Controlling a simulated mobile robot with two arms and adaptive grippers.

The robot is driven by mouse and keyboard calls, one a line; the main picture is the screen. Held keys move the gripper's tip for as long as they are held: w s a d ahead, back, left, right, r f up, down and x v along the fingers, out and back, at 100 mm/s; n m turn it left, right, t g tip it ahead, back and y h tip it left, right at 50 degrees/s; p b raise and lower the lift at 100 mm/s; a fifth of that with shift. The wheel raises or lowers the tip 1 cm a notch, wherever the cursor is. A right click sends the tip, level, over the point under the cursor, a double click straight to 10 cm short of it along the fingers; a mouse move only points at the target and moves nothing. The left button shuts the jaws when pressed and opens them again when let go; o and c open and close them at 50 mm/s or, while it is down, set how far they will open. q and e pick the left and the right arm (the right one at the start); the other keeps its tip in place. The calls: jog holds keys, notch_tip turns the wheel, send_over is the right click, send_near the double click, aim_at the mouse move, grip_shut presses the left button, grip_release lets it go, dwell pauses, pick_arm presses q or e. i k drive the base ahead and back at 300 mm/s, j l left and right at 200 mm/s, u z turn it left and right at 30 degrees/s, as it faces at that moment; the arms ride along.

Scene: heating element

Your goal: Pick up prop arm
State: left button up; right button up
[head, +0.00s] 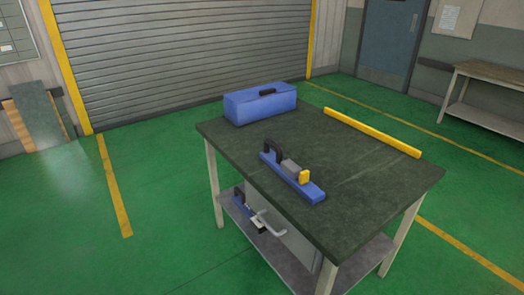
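No part is marked as the prop arm, so I cannot tell for sure which thing it is. A long, thin yellow bar (371,132) lies flat along the far right edge of the dark green tabletop (375,190). A blue bar-shaped tool (314,191) with a black handle, a grey block and a yellow end piece lies near the table's middle. A blue box (259,105) with a black handle on its lid stands shut at the far left corner. Neither of my grippers is in view.
A lower shelf (357,262) holds a grey panel or case (290,238) and another blue item with a black handle (239,197). A workbench (488,72) stands at right, a roller shutter (170,50) behind. Green floor around the table is clear.

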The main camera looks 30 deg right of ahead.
aim_at(287, 169)
jog(key=i+z, duration=0.3)
jog(key=i, duration=0.15)
jog(key=i+j+z, duration=0.65)
jog(key=i, duration=0.15)
jog(key=i+j+z, duration=0.2)
jog(key=z, duration=0.25)
jog(key=i+j+z, duration=0.25)
jog(key=z, duration=0.2)
jog(key=i+j+z, duration=0.15)
jog(key=j+z, duration=0.3)
jog(key=i+j+z, duration=0.1)
jog(key=j+z, duration=0.35)
